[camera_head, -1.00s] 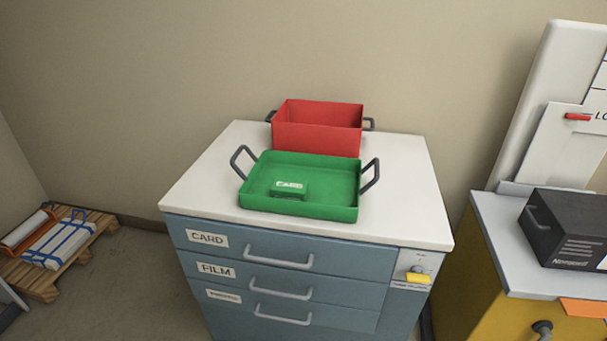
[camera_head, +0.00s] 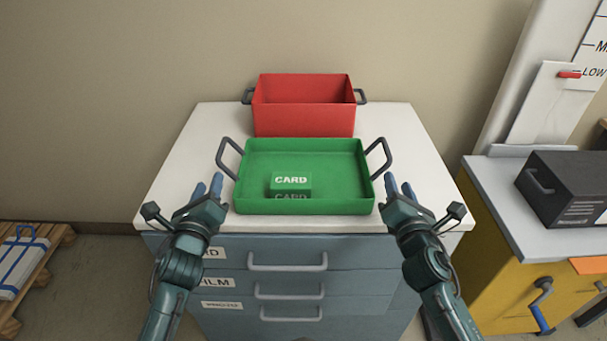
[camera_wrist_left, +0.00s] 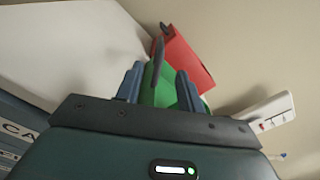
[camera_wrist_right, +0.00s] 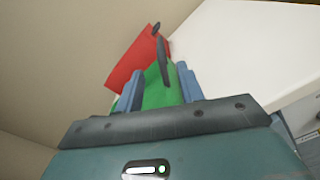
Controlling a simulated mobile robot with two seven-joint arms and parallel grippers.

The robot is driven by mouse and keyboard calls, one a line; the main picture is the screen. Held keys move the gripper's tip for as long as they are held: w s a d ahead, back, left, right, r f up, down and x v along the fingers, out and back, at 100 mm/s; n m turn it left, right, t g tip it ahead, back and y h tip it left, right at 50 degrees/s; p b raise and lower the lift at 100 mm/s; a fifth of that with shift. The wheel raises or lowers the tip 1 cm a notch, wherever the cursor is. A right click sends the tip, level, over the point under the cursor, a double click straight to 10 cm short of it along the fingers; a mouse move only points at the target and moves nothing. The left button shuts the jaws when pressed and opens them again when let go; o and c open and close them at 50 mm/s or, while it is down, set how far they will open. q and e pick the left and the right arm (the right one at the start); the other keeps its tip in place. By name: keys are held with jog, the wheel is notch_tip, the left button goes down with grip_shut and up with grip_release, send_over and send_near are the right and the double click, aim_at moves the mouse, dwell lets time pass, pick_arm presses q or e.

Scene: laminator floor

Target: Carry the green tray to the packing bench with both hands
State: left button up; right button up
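The green tray (camera_head: 258,163) lies flat on the white top of the drawer cabinet, with a dark handle at each side and a green block marked CARD inside. My left gripper (camera_head: 208,186) is in front of and below the tray's left handle (camera_head: 228,158). My right gripper (camera_head: 400,187) is in front of and below the right handle (camera_head: 379,158). In the left wrist view the fingers (camera_wrist_left: 159,86) are spread, with a handle ahead between them. In the right wrist view the fingers (camera_wrist_right: 160,88) are also spread, with a handle ahead. Both grippers are empty. No packing bench is identifiable.
A red bin (camera_head: 304,119) with side handles stands just behind the tray. The drawer cabinet (camera_head: 165,190) has projecting drawer handles. At right, a yellow cabinet (camera_head: 490,270) carries a black box (camera_head: 565,188). A wooden pallet (camera_head: 40,270) lies on the floor at left.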

aim_at(219, 156)
pick_arm(q)
jog(key=shift+s+r, duration=0.1)
pick_arm(e)
jog(key=shift+s+d+r, duration=0.1)
